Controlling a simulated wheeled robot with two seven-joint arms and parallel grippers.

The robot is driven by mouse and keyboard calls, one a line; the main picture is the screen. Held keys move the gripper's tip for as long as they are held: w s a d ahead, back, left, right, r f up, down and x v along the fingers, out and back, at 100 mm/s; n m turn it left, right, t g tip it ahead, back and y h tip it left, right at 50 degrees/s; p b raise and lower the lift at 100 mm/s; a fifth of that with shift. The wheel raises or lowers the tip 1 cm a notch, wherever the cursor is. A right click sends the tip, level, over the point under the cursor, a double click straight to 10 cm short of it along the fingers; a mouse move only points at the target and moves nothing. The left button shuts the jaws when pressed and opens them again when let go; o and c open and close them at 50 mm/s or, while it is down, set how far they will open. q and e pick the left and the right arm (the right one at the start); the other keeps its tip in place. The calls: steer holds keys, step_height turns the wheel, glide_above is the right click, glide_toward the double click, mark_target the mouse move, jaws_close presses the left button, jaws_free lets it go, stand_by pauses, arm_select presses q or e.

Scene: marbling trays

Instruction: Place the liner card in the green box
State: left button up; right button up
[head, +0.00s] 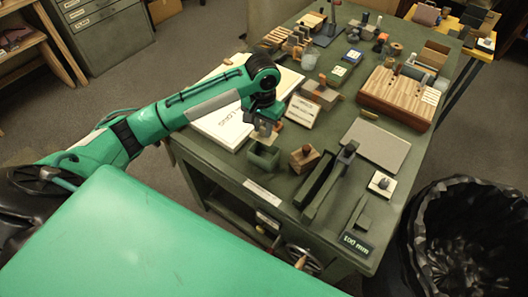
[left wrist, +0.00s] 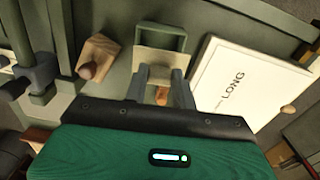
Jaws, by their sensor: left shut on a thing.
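The green box (head: 263,160) is a small open-topped box near the table's near-left edge. It also shows in the left wrist view (left wrist: 183,40), just beyond my fingertips. My left gripper (head: 264,127) is above the box, pointing down. In the left wrist view, my left gripper (left wrist: 162,76) is shut on the pale beige liner card (left wrist: 160,60), which overlaps the near part of the box in the picture. I cannot tell whether the card touches the box. My right gripper is not in view.
A white board marked LONG (left wrist: 235,80) lies beside the box. A wooden block with a round knob (head: 304,157) stands close on the other side, near a long dark green holder (head: 328,182). A black bin (head: 470,235) stands off the table's right.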

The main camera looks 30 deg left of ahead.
mark_target(263, 137)
arm_select(q)
step_height(263, 137, down, 7)
steer(key=shift+f+p, duration=0.2)
steer(key=shift+p, duration=0.15)
steer(key=shift+f, duration=2.5)
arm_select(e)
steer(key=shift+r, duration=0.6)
arm_select(q)
steer(key=o, duration=0.6)
steer(key=shift+f, duration=0.1)
steer(key=shift+o, duration=0.2)
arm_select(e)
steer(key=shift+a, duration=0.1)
